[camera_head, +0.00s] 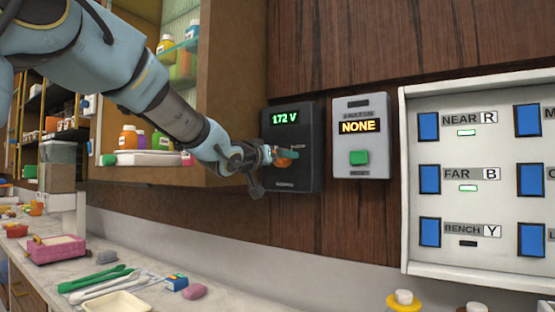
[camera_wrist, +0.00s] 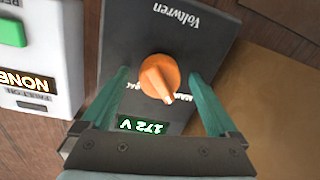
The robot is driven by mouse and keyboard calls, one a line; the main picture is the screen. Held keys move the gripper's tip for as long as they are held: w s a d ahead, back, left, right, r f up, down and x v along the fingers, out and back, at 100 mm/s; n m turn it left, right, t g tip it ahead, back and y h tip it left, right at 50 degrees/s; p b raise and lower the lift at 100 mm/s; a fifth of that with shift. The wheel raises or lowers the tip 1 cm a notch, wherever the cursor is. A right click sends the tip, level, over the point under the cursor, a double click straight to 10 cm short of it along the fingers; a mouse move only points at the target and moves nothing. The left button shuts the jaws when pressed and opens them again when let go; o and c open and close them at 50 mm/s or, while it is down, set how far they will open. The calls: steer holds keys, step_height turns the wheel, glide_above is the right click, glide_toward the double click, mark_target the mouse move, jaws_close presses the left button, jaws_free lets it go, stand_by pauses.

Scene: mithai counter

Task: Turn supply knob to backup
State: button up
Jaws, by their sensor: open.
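The orange supply knob (camera_wrist: 158,74) is on a dark panel (camera_wrist: 205,35) marked Voltwren, with a green 172 V readout. In the wrist view its pointer aims down and right, towards a partly hidden label that seems to start with "MA". Another label on its left is mostly hidden by a finger. My gripper (camera_wrist: 158,79) is open, with one teal finger on each side of the knob and a visible gap to it. In the head view, my gripper (camera_head: 288,154) is at the panel (camera_head: 308,136) and partly covers the knob (camera_head: 284,162).
A grey box (camera_head: 376,165) with a NONE readout and a green button (camera_head: 358,157) is close beside the panel. A white switchboard (camera_head: 480,258) with blue switches is further right. A wooden cabinet (camera_head: 232,70) stands left of the panel. The counter (camera_head: 215,270) is below.

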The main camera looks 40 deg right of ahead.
steer(key=c, duration=1.4)
